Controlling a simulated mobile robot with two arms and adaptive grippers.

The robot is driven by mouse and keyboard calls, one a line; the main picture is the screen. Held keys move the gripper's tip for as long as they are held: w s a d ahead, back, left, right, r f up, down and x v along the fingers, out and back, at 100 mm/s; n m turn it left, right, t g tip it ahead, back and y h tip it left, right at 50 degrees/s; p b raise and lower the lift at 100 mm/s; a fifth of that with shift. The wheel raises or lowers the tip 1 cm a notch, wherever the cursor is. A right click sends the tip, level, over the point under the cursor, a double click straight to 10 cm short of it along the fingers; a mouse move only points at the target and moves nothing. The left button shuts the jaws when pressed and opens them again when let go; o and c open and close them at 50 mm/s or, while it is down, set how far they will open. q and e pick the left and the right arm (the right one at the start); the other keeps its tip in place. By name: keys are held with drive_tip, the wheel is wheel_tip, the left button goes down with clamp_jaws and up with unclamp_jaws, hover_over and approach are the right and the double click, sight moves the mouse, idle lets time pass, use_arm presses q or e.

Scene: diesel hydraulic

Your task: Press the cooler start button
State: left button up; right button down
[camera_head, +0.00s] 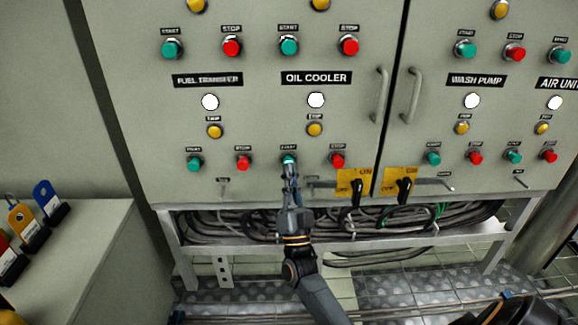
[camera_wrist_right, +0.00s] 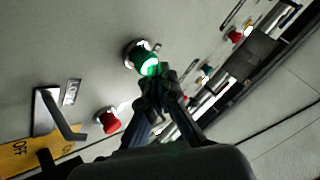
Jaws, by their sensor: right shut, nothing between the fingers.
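The oil cooler's green start button (camera_head: 288,159) sits on the grey cabinet under the OIL COOLER label (camera_head: 316,77), with the red stop button (camera_head: 338,160) to its right. My right gripper (camera_head: 289,172) is shut and empty, its fingertips at the green button from below. In the right wrist view the green button (camera_wrist_right: 149,64) looks brightly lit, and the fingertips (camera_wrist_right: 158,84) overlap its lower edge. They look to be touching it, but the exact contact is hard to tell. The red stop button (camera_wrist_right: 109,121) also shows there. My left gripper is not in view.
Yellow OFF/ON plates with black switches (camera_head: 356,190) lie right of the gripper. Cabinet handles (camera_head: 381,95) stick out higher up. Cables (camera_head: 240,224) run below the cabinet. A side desk (camera_head: 95,250) with coloured tags stands at left.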

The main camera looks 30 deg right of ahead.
idle(0.4)
drive_tip(key=shift+s+a+p, duration=0.45)
drive_tip(key=shift+s+p, duration=0.05)
drive_tip(key=shift+s, duration=0.25)
drive_tip(key=shift+s+a+p, duration=0.4)
drive_tip(key=shift+s+a, duration=0.05)
drive_tip(key=shift+s, duration=0.25)
drive_tip(key=shift+s+a+p, duration=0.35)
drive_tip(key=shift+s+a, duration=0.05)
drive_tip(key=shift+s, duration=0.35)
drive_tip(key=shift+s+a+p, duration=0.4)
drive_tip(key=shift+s+a, duration=0.05)
drive_tip(key=shift+s, duration=0.25)
